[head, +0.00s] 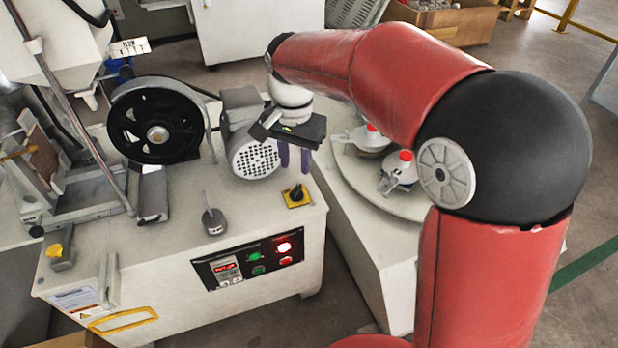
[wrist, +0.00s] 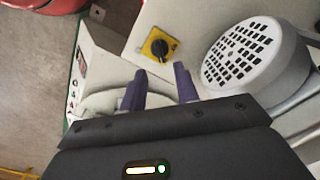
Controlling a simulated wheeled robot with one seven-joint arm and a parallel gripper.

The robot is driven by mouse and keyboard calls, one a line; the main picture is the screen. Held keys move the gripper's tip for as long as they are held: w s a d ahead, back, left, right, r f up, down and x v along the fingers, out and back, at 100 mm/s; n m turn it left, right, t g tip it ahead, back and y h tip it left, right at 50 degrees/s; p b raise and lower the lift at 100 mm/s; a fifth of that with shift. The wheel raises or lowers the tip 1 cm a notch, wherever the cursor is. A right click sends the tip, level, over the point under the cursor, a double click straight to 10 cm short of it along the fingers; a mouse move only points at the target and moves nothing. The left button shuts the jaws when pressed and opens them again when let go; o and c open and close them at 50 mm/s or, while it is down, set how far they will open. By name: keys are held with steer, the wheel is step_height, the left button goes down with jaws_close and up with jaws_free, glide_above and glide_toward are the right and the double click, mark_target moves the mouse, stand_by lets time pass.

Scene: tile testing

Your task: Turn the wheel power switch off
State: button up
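The switch that best fits the task is a black rotary knob on a yellow square plate (head: 297,196), on the machine's top near its right corner. It also shows in the wrist view (wrist: 158,45), just beyond my fingertips. No label on it is readable. The wheel (head: 157,134) is large and black, on the machine's left part. My gripper (head: 294,168) hangs above and behind the knob with its purple fingers pointing down. In the wrist view the fingers (wrist: 160,78) are apart, with nothing between them. The gripper does not touch the knob.
A grey motor (head: 254,155) stands close left of my gripper. A control panel (head: 248,265) with a lit red lamp, green buttons and a red display is on the machine's front. A lever (head: 213,217) stands left of the knob. A round table (head: 362,192) with red-capped parts is at right.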

mark_target(296, 188)
step_height(296, 188, down, 7)
steer(key=shift+s+b, duration=0.1)
steer(key=shift+b, duration=0.6)
jaws_close()
